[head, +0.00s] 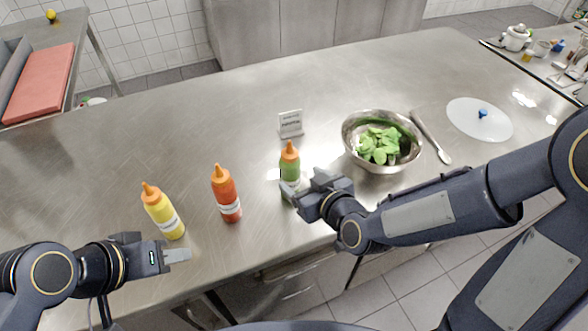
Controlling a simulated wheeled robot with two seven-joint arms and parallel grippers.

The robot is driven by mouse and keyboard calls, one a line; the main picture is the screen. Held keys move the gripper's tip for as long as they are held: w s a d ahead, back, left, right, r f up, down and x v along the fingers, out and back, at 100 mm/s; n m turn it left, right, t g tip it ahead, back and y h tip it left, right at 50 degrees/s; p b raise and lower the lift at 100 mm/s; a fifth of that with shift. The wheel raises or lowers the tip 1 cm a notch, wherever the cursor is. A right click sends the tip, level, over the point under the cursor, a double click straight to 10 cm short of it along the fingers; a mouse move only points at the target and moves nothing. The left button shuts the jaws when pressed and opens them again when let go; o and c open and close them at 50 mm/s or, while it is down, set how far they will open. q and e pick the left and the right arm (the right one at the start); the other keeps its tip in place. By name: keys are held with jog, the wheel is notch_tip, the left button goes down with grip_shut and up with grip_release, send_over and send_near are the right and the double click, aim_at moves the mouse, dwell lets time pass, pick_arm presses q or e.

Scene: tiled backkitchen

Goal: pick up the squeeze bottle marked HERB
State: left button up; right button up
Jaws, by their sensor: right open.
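A green squeeze bottle (290,163) with an orange nozzle stands upright on the steel counter, in the middle of the head view. Its white label is mostly hidden by my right gripper, so I cannot read it. My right gripper (290,187) is open at the bottle's lower part, its fingers close to it; I cannot tell whether they touch. A red squeeze bottle (226,194) and a yellow squeeze bottle (162,211) stand upright to the left; their label print is too small to read. My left gripper (178,255) is low at the counter's front edge, apart from the bottles.
A small sign (290,124) stands behind the green bottle. A steel bowl of green leaves (350,146), a spoon (432,138) and a white lid with a blue knob (480,125) are to the right. The counter's back left (140,130) is clear.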

aim_at(295, 172)
jog(key=x, duration=0.3)
jog(key=shift+w+a+r, duration=0.1)
jog(key=shift+a+r, duration=0.1)
jog(key=shift+r, duration=0.05)
jog(key=shift+w+a+p, duration=0.1)
jog(key=shift+w+p, duration=0.2)
jog(key=shift+p, duration=0.1)
jog(key=p+x, duration=0.1)
jog(key=x, duration=0.2)
jog(key=shift+w+a, duration=0.15)
jog(key=shift+w, duration=0.2)
jog(key=shift+w+a+f+p, duration=0.15)
jog(key=shift+w+f+p, duration=0.1)
jog(key=shift+w+p, duration=0.1)
jog(key=c, duration=0.7)
